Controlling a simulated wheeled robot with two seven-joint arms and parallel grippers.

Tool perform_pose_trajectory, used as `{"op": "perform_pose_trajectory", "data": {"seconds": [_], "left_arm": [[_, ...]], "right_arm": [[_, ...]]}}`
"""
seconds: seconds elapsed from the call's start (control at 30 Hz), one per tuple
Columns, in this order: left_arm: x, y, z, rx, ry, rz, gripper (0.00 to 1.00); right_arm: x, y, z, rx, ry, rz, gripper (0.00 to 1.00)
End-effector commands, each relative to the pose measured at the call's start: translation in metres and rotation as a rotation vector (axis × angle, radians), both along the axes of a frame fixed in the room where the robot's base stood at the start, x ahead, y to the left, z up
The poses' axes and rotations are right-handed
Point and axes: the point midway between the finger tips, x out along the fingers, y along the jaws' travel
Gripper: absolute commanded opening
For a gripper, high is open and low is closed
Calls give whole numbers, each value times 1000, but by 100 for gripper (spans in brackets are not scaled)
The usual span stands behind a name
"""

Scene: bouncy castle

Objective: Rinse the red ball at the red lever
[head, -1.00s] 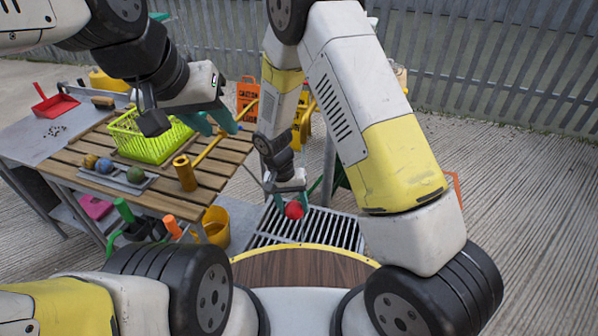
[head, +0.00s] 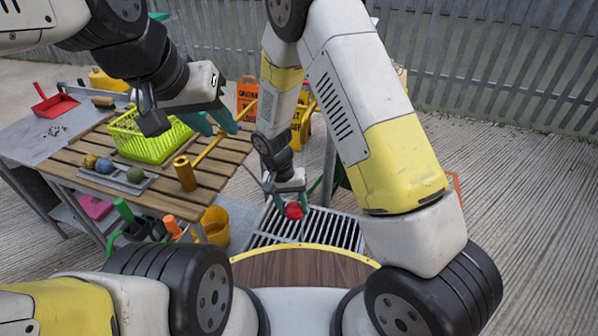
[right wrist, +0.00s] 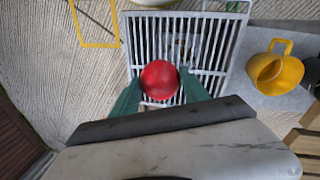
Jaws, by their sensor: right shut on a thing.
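The red ball (head: 293,210) is held between the green fingers of my right gripper (head: 292,207), above the metal floor grate. In the right wrist view the ball (right wrist: 160,80) sits between both fingertips, with the grate behind it. My left gripper (head: 221,127) is open and empty above the slatted wooden table, beside the green basket. I cannot make out a red lever in either view; my right arm hides part of the area behind the grate.
The floor grate (head: 340,228) lies below the ball. The slatted table (head: 225,165) carries a green basket (head: 150,147), a tray with several balls (head: 118,179) and a yellow-handled tool (head: 186,175). Caution signs (head: 247,95) stand behind.

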Motion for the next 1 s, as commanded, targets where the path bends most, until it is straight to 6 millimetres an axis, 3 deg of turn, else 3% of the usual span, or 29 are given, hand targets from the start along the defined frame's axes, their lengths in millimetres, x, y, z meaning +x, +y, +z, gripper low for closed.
{"op": "perform_pose_trajectory", "data": {"seconds": [0.5, 1.0], "left_arm": [[0, 0, 0, 0, 0, 0, 33], [0, 0, 0, 0, 0, 0, 33]], "right_arm": [[-39, 6, 32, 0, -1, 1, 15], [-42, 6, 34, 0, 0, 0, 15]]}}
